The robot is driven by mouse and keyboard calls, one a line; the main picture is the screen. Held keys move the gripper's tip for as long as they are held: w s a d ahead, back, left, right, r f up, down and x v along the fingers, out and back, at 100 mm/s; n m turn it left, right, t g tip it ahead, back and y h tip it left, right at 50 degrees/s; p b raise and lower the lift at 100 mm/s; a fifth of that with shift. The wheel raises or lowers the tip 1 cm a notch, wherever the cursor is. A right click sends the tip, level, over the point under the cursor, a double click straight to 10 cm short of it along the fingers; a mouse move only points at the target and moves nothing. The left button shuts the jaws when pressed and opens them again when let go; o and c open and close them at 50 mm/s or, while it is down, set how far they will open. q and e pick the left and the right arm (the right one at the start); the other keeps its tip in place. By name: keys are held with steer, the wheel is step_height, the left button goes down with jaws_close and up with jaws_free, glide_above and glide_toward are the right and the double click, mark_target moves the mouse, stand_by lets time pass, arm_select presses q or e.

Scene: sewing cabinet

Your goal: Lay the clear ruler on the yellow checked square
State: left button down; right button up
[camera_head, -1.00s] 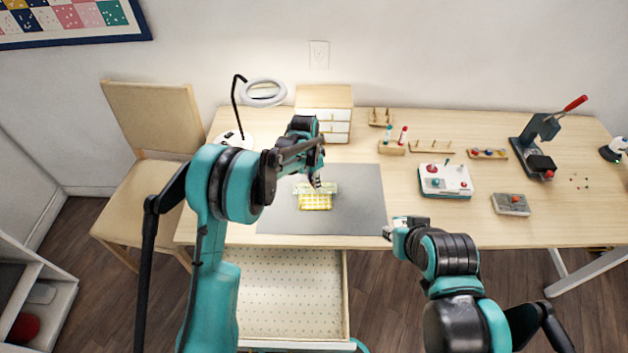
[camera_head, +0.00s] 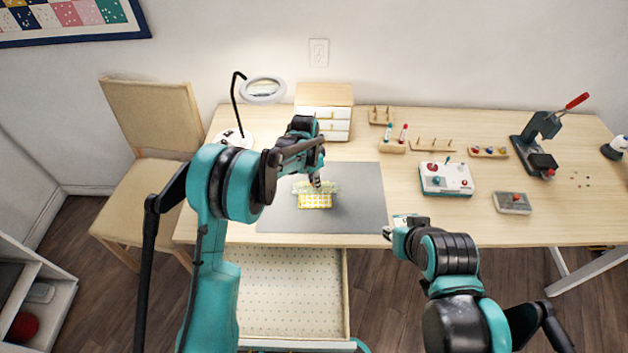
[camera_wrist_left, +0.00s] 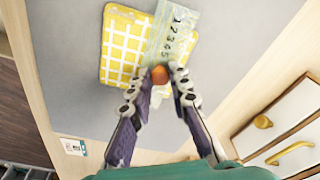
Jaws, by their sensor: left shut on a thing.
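The yellow checked square (camera_head: 315,201) lies on the grey mat (camera_head: 355,210); it also shows in the left wrist view (camera_wrist_left: 118,48). The clear ruler (camera_wrist_left: 172,33), with printed numbers and an orange knob (camera_wrist_left: 159,75), overlaps the right part of the square in that view. In the head view the ruler (camera_head: 324,187) covers the square's far edge. My left gripper (camera_wrist_left: 160,78) is shut on the ruler's orange knob. Whether the ruler touches the cloth is hard to tell. My right gripper (camera_head: 392,230) is at the table's front edge, and its fingers are too small to read.
An open pegboard-bottomed drawer (camera_head: 290,290) extends below the table front. A small drawer cabinet (camera_head: 324,110) and ring lamp (camera_head: 262,90) stand behind the mat. A white box with knobs (camera_head: 446,179) and a red-handled press (camera_head: 540,140) stand to the right. The mat's right part is clear.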

arm_select(q)
steer(key=shift+f, duration=0.15)
steer(key=c, duration=1.3)
jaws_free()
steer(key=shift+c, duration=0.2)
step_height(320, 180, up, 12)
steer(key=a, duration=0.1)
steer(key=shift+s, duration=0.4)
steer(key=shift+a, duration=0.1)
